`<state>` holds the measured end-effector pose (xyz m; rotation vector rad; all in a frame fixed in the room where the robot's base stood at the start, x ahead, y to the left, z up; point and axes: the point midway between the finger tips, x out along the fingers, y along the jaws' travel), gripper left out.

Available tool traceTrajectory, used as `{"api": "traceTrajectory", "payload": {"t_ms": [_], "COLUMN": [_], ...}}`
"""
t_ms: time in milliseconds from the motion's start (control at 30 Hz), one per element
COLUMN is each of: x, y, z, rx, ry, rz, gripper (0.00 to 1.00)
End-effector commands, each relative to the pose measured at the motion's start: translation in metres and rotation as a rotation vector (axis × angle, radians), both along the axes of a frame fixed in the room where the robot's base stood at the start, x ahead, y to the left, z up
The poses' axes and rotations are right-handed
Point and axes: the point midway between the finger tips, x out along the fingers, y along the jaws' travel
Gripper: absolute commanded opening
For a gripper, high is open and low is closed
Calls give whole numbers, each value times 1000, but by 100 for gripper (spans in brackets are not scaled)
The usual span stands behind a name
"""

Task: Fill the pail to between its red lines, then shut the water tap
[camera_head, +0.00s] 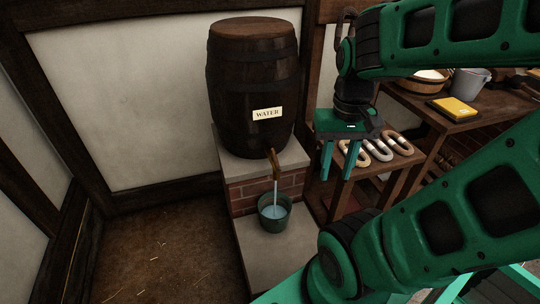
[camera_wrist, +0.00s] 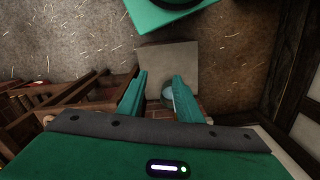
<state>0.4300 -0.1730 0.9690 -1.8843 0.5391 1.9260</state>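A dark wooden barrel (camera_head: 252,90) labelled WATER stands on a stone-topped brick base. Its tap (camera_head: 274,160) is at the lower front, and a stream of water (camera_head: 276,192) falls from it. The blue-green pail (camera_head: 273,217) stands upright on a stone slab under the stream, with water in it. Its red lines cannot be made out, so the level against them cannot be told. Part of the pail (camera_wrist: 168,93) shows in the wrist view beside the right finger. My gripper (camera_head: 336,176) is open and empty, right of the tap; its fingers (camera_wrist: 159,80) are spread in the wrist view.
A low stand with several horseshoe-shaped pieces (camera_head: 381,150) is just right of my gripper. Behind it, a workbench holds a yellow block (camera_head: 454,108), a grey bucket (camera_head: 469,82) and a bowl (camera_head: 430,77). The floor (camera_head: 160,255) left of the slab is clear.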

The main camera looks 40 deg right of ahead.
Motion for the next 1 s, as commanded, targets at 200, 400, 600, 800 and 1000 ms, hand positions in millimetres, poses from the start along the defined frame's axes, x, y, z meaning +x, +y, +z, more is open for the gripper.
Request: {"api": "traceTrajectory", "payload": {"t_ms": [200, 400, 600, 800, 1000], "x": [0, -2, 54, 132, 205], "y": [0, -3, -12, -22, -25], "z": [0, 7, 7, -8, -38], "rx": [0, -8, -38, -53, -40], "ry": [0, -11, 2, 6, 0], "rz": [0, 4, 33, 77, 120], "gripper": [32, 32, 32, 32, 32]}}
